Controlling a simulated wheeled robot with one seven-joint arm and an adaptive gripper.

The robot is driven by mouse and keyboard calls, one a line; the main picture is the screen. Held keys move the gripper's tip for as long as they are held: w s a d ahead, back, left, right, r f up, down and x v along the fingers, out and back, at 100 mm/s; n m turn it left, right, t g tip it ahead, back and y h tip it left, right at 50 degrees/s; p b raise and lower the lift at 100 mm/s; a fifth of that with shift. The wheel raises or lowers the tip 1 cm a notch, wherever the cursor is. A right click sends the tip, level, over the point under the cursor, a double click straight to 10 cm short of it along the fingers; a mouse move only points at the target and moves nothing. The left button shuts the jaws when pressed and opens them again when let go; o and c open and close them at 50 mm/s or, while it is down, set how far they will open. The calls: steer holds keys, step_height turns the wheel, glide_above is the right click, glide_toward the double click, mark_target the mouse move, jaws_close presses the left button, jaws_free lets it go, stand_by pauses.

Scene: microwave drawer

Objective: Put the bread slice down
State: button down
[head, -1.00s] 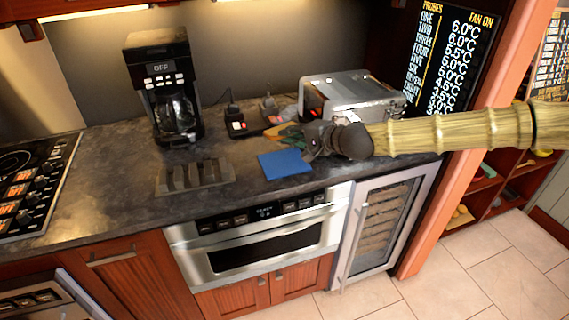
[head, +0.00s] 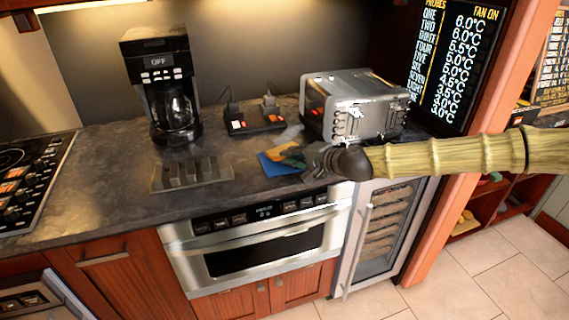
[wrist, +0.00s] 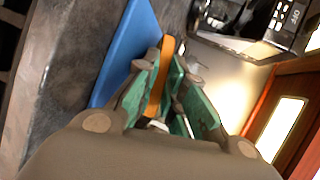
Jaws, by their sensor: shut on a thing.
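My gripper (head: 293,157) is shut on the bread slice, with its green fingers on both sides of it. In the wrist view the bread slice (wrist: 160,78) shows as an orange-brown edge standing between the fingers (wrist: 168,92). The gripper is over or beside the board's right part. I cannot tell whether the slice touches the board.
A silver toaster (head: 352,105) stands behind the gripper. A power strip (head: 258,123), a black coffee maker (head: 160,85) and a grey slotted rack (head: 192,172) are on the counter (head: 110,180). Below are a microwave drawer (head: 260,240) and a glass-door cooler (head: 385,225).

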steer(key=c, duration=1.7)
jaws_free()
steer(key=shift+o, duration=0.2)
steer(key=shift+p+v, duration=0.8)
steer(key=shift+v, duration=3.3)
steer(key=shift+p, duration=0.3)
